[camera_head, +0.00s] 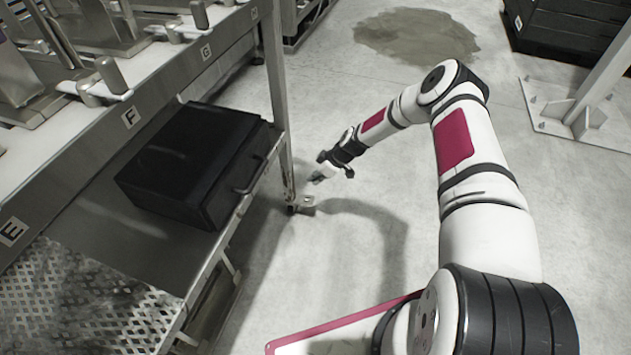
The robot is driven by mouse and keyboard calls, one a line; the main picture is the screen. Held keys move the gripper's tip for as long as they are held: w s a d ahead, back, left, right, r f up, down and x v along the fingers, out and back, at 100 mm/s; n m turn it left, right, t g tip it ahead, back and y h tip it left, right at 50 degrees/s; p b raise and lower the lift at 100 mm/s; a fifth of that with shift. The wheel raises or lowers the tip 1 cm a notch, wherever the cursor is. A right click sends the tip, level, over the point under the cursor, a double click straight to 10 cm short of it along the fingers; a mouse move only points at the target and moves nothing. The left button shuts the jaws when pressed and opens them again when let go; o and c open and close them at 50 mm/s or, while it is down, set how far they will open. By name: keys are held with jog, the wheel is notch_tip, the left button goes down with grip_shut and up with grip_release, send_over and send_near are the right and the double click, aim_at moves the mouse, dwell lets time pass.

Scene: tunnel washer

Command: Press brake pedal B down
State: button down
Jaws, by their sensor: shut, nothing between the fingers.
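A small metal pedal-like tab (307,202) sticks out near the floor at the foot of the steel frame's corner leg (279,110). It may be a brake pedal, but I cannot read any letter B on it. My gripper (316,181) is shut and empty, pointing down and left just above this tab. A small gap seems to show between them, but I cannot tell how far apart they are in depth. The wheel or foot under the leg is small and mostly hidden.
The steel bench (150,90) carries labels E, F and G on its edge. A black case (195,165) sits on its lower shelf, beside a perforated plate (75,300). Open floor (400,120) has a dark stain (418,35). A post base (570,108) stands right.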

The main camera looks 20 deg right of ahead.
jog(key=b, duration=0.3)
send_over(302, 198)
jog(key=s+d, duration=0.1)
jog(key=f, duration=0.6)
jog(key=shift+s+d+f, duration=0.15)
jog(key=shift+d+f, duration=0.05)
jog(key=shift+s+d+f+b, duration=0.15)
jog(key=shift+f+b, duration=0.15)
jog(key=shift+f, duration=0.3)
jog(key=shift+d+f+b, duration=0.15)
jog(key=shift+f+b, duration=0.15)
jog(key=shift+f, duration=0.3)
jog(key=shift+s+d+f+b, duration=0.1)
jog(key=shift+f+b, duration=0.2)
jog(key=shift+f, duration=0.4)
